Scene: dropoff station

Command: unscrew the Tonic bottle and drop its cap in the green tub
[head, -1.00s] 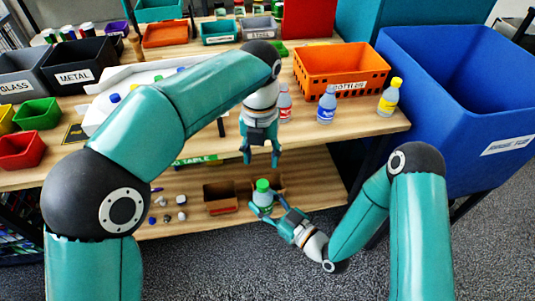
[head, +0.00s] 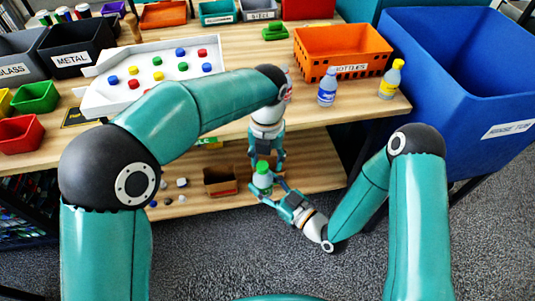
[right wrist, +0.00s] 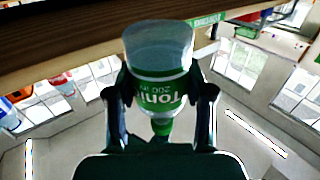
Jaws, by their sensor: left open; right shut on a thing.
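The Tonic bottle (head: 264,183), with a green cap (head: 262,165), is upright in front of the lower shelf. My right gripper (head: 270,191) is shut around its body. In the right wrist view the bottle (right wrist: 158,50) appears upside down between the fingers, with its green label and part of the cap (right wrist: 161,127) showing. My left gripper (head: 266,158) is open, pointing down, with its fingertips around or just above the cap; contact cannot be told. The green tub (head: 36,98) stands on the upper table at the left.
Red (head: 20,136) and black METAL (head: 75,58) tubs stand near the green tub. A white tray (head: 120,98) holds several coloured caps. An orange BOTTLES crate (head: 343,50), two bottles and a blue bin (head: 450,110) are at the right. A cardboard box (head: 220,181) sits on the shelf.

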